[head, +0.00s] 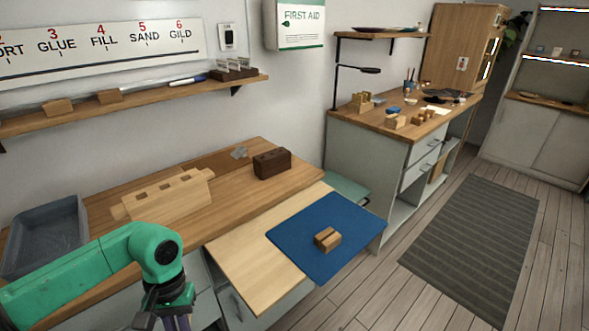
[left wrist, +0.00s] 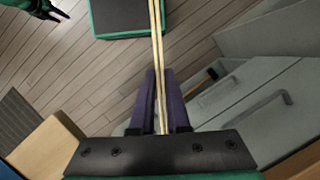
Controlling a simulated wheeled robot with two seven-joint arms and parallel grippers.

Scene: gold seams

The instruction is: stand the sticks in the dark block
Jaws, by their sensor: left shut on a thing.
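The dark block (head: 272,164) is a dark brown wooden block standing on the wooden bench near its back right, against the wall. Small marks show on its top; no stick stands in it. My left gripper (head: 178,322) is at the bottom of the head view, in front of the bench, well apart from the dark block. In the left wrist view its purple fingers (left wrist: 160,105) are shut on thin pale sticks (left wrist: 156,45), which run lengthwise out past the fingertips. My right gripper (left wrist: 55,15) shows small at the top left of that view, its fingers apart and empty.
A pale notched wooden rack (head: 170,194) and a grey bin (head: 45,235) occupy the bench's left. A small wooden block (head: 327,239) lies on a blue mat (head: 300,260) over a pale board (head: 240,265). A wall shelf (head: 150,98) hangs above.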

